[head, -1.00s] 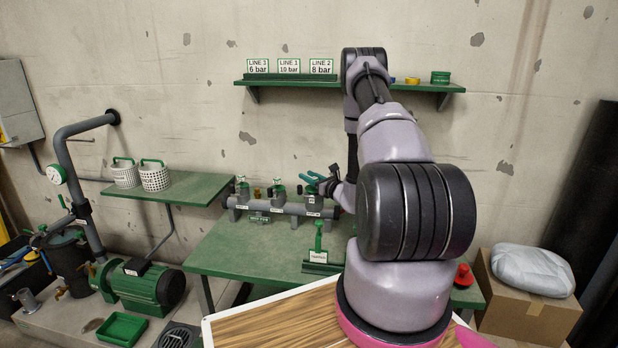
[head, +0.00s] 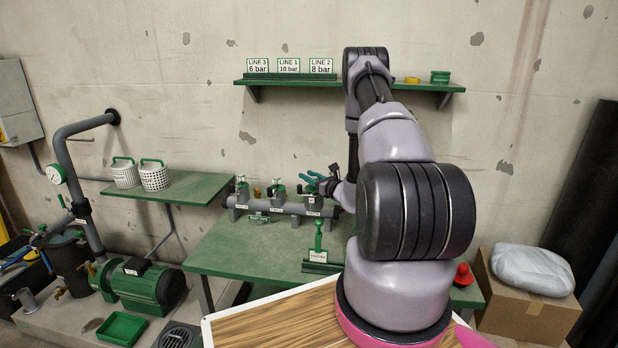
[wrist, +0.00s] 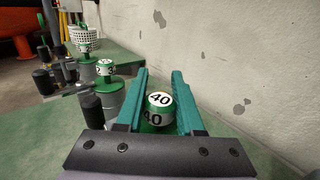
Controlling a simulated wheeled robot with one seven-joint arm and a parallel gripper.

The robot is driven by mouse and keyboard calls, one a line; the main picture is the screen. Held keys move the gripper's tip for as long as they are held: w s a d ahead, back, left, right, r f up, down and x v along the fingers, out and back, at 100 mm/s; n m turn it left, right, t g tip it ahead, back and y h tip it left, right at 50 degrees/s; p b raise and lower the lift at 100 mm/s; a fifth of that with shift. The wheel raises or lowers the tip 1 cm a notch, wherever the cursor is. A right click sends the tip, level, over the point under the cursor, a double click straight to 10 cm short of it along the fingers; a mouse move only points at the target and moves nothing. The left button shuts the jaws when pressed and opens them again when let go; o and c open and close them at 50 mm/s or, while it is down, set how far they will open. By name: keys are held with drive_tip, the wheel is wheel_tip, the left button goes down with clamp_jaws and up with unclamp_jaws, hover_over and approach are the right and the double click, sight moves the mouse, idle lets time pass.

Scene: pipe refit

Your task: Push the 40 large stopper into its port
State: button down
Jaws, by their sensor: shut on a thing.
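My gripper (wrist: 160,75) has teal fingers and is shut on the 40 large stopper (wrist: 159,104). The stopper is green and white, with "40" on its top and side, and sits between the two fingers in the wrist view. In the head view my gripper (head: 314,181) is over the right end of the grey pipe manifold (head: 283,208) on the green bench. The port under the stopper is hidden, so I cannot tell how deep the stopper sits.
Other fittings with green tops (wrist: 105,67) and black-handled valves (wrist: 91,110) stand left of my gripper. The concrete wall (wrist: 240,70) is close on the right. A green stand with a label (head: 318,255) is on the bench front. A shelf (head: 350,86) hangs above.

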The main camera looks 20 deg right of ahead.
drive_tip(key=shift+f, duration=0.55)
drive_tip(key=c, duration=0.8)
unclamp_jaws()
drive_tip(key=v, duration=1.1)
